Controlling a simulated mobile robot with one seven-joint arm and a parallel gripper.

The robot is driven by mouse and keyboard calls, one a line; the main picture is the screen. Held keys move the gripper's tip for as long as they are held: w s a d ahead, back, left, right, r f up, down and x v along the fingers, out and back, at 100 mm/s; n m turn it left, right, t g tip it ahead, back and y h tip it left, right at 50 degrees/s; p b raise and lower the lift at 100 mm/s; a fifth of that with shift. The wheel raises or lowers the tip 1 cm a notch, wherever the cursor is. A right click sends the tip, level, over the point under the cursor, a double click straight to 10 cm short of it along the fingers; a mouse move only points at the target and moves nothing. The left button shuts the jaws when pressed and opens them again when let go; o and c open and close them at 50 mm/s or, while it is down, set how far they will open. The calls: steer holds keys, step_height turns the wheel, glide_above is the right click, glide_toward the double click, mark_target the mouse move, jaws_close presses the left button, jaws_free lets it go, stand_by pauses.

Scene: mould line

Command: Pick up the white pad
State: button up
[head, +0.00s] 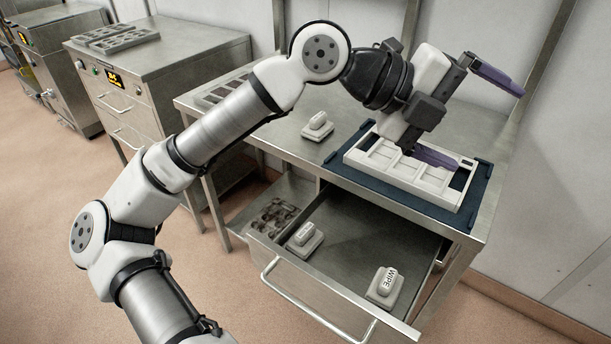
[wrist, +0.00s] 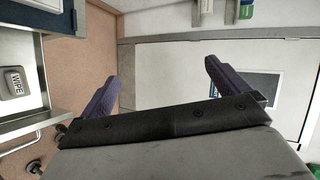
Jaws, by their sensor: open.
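Three pale pads with raised grips show in the head view, and I cannot tell by colour which one is the white pad. One pad (head: 317,131) sits on the steel table, left of the blue mat. A second pad (head: 304,242) lies at the left in the open drawer. A third pad (head: 385,289), marked WIPE, lies at the drawer's right; it also shows at the left edge of the wrist view (wrist: 14,84). My gripper (head: 489,127) is open and empty, with purple fingers spread over the table's right side. It also shows in the wrist view (wrist: 163,70).
A white compartmented mould (head: 410,186) lies on a blue mat (head: 452,217) below my gripper. The open drawer (head: 345,263) juts out under the table, its handle in front. A dark-celled tray (head: 272,217) stands left of the drawer. A cabinet (head: 170,62) stands further left.

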steer(key=w+a+f+n+t+y, duration=0.1)
steer(key=w+a+f+n+y, duration=0.15)
steer(key=w+f+y, duration=0.4)
steer(key=n+y, duration=0.7)
steer(key=n, duration=0.2)
glide_above(305, 230)
step_height(305, 230, down, 18)
steer(key=shift+t, duration=0.3)
step_height(305, 230, down, 7)
steer(key=shift+w+r+p, duration=0.1)
steer(key=shift+p, duration=0.6)
steer(key=shift+f+p, duration=1.15)
steer(key=shift+f, duration=1.9)
steer(key=shift+c, duration=0.4)
steer(key=c, duration=0.9)
